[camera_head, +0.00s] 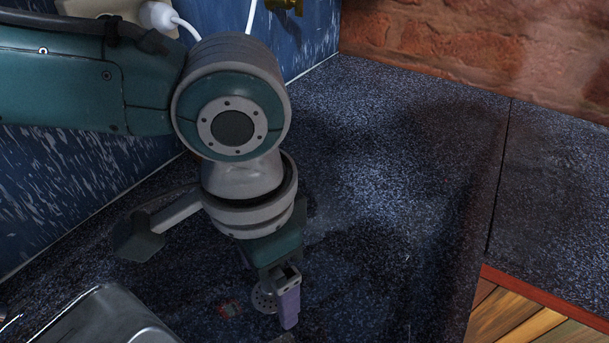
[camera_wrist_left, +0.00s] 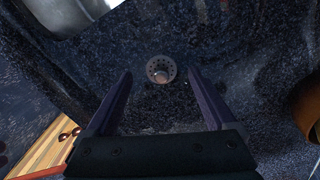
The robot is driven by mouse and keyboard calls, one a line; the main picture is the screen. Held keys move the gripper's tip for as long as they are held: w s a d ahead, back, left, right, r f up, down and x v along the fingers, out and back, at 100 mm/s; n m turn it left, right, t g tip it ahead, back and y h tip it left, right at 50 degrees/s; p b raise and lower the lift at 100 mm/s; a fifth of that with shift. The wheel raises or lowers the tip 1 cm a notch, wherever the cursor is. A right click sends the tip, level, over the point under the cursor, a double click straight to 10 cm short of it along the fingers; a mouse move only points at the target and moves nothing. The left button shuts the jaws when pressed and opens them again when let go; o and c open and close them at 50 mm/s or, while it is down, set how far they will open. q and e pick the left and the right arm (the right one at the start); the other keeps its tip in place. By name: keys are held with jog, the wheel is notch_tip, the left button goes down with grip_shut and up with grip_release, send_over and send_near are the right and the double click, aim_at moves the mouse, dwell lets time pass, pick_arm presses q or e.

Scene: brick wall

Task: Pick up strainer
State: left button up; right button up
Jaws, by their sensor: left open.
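The strainer (camera_head: 264,299) is a small round grey disc with holes, on the dark speckled counter. In the head view it is partly hidden behind my left gripper (camera_head: 287,300). In the left wrist view the strainer (camera_wrist_left: 160,69) shows whole, with a ring of holes around its middle. My left gripper (camera_wrist_left: 160,76) is open there, its two purple fingers apart and empty, pointing down towards the counter. The strainer appears in the gap between the fingertips, slightly beyond them. Whether the fingers are level with it cannot be told. My right gripper is in neither view.
A shiny metal sink or container (camera_head: 105,318) is at the lower left. A small reddish patch (camera_head: 230,309) lies left of the strainer. A blue wall with a white plug (camera_head: 158,16) and a brick wall (camera_head: 480,45) bound the back. The counter's right side is clear.

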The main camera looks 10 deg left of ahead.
pick_arm(q)
jog(key=shift+f, duration=0.9)
jog(key=shift+w, duration=0.1)
jog(key=shift+c, duration=0.3)
grip_shut()
